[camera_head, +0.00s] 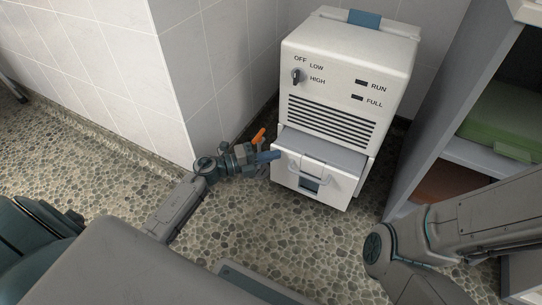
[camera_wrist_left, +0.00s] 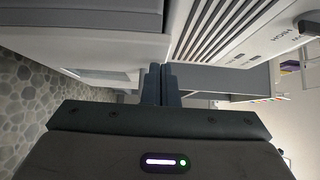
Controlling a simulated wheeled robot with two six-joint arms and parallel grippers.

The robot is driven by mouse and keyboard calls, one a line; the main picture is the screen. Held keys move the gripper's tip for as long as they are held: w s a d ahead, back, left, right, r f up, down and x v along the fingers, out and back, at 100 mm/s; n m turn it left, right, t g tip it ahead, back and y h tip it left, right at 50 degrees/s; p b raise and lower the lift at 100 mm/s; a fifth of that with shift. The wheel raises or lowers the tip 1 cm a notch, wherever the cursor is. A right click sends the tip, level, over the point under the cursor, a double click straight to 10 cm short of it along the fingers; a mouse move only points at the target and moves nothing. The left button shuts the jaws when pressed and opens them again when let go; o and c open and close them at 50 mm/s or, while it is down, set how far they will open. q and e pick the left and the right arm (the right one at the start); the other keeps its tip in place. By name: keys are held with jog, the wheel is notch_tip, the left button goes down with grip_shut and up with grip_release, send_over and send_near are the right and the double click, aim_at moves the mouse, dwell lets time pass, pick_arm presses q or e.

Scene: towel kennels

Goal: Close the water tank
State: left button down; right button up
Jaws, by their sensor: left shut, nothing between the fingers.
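The water tank (camera_head: 312,184) is a white drawer with a curved handle at the bottom of the white dehumidifier (camera_head: 345,70). In the head view it stands out forward from the dehumidifier's body, its grey top showing. My left gripper (camera_head: 274,155) is shut and empty, with its blue fingertips at the tank's upper left edge. I cannot tell whether they touch it. In the left wrist view the shut fingers (camera_wrist_left: 160,84) point toward the gap between the tank (camera_wrist_left: 95,42) and the vented front (camera_wrist_left: 225,30). My right gripper is out of view.
A white tiled wall (camera_head: 215,60) lies behind and left. Pebbled floor (camera_head: 270,225) in front of the tank is clear.

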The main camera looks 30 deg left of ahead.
aim_at(279, 145)
pick_arm(q)
jog(key=w, duration=0.5)
jog(key=shift+s, duration=0.1)
jog(key=p+v, duration=0.3)
jog(key=v, duration=0.4)
